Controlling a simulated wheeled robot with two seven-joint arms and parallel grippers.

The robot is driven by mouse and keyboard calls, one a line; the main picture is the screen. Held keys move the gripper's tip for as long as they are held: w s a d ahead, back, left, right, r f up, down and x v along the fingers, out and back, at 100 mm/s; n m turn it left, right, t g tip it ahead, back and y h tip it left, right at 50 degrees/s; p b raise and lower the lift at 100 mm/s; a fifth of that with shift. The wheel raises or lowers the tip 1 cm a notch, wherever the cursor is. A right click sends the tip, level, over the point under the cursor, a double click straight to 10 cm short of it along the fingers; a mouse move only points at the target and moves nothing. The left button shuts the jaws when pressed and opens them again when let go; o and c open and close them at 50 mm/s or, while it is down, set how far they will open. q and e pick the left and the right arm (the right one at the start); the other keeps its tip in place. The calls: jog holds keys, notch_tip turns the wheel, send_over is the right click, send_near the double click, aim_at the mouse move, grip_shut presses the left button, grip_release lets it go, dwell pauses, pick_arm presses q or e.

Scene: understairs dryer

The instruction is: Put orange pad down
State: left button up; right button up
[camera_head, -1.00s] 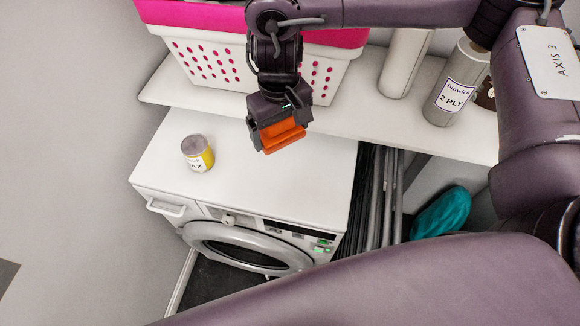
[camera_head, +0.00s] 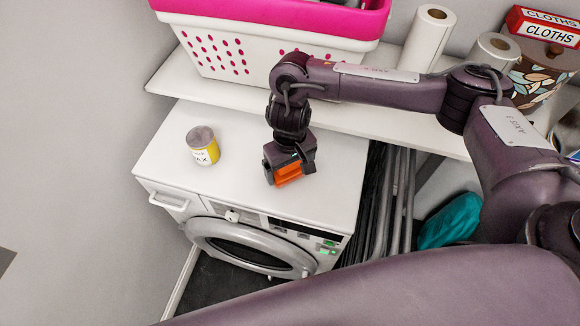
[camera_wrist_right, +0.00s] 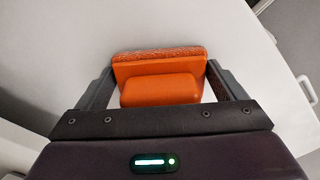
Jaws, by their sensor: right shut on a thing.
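The orange pad (camera_head: 287,174) is held between the fingers of my right gripper (camera_head: 287,170). In the right wrist view the pad (camera_wrist_right: 160,84) shows an orange block-shaped grip and a wider, rough-edged base beyond it, with a finger on each side. The pad is over the white top of the dryer (camera_head: 240,185), right of the yellow-labelled tin. I cannot tell whether the pad touches the top. My left gripper is not in view.
The tin (camera_head: 203,146) stands on the dryer top, left of the pad. A shelf (camera_head: 225,92) behind carries a white and pink basket (camera_head: 225,55), paper rolls (camera_head: 428,40) and a red cloths box (camera_head: 543,26). The dryer top between tin and pad is clear.

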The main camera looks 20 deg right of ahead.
jog(key=o, duration=0.8)
jog(key=shift+o, duration=0.2)
notch_tip(320, 180, up, 12)
jog(key=shift+r+p, duration=0.1)
jog(key=shift+p, duration=1)
jog(key=shift+s, duration=0.1)
